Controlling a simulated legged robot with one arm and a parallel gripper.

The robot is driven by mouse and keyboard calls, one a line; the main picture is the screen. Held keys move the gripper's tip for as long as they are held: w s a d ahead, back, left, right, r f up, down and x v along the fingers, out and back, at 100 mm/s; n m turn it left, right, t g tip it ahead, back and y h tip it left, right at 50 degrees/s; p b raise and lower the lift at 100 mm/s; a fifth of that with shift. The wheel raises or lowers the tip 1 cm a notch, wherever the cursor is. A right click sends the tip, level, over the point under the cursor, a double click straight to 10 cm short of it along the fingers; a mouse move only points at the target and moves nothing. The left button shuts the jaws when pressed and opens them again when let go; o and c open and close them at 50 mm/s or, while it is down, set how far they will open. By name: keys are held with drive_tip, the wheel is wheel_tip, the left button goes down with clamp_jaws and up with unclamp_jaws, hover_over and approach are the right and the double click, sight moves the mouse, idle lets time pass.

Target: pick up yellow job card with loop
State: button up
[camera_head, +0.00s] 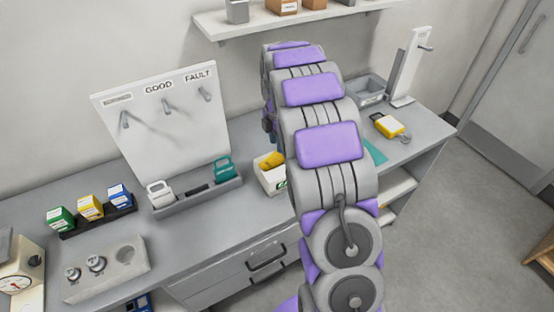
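A yellow item (389,126) with a pale side and a dark part beside it lies on the right end of the grey bench. It is too small to tell whether it is a card with a loop. Another yellow item (271,160) sits in a small white box (273,181) at the bench's middle, partly behind my arm. A white tag-like piece with a loop handle (160,194) and a teal one (224,169) stand in a grey tray below the hook board. My arm reaches over the bench; my gripper is hidden behind its links.
A white board (165,130) with hooks, marked GOOD and FAULT, stands on the bench (190,238). Green, yellow and blue boxes sit in a dark rack at left, near a dial scale (20,276). A white stand (408,68) rises at back right, beside a grey bin (371,90).

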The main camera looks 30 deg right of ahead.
sight(277, 165)
drive_tip(key=shift+s+a+f+b, duration=0.15)
drive_tip(key=shift+f+b, duration=0.2)
drive_tip(key=shift+f, duration=1.2)
drive_tip(key=shift+s+f+b, duration=0.1)
drive_tip(key=shift+f+b, duration=0.25)
drive_tip(key=shift+f, duration=1.15)
drive_tip(key=shift+r, duration=0.1)
clamp_jaws()
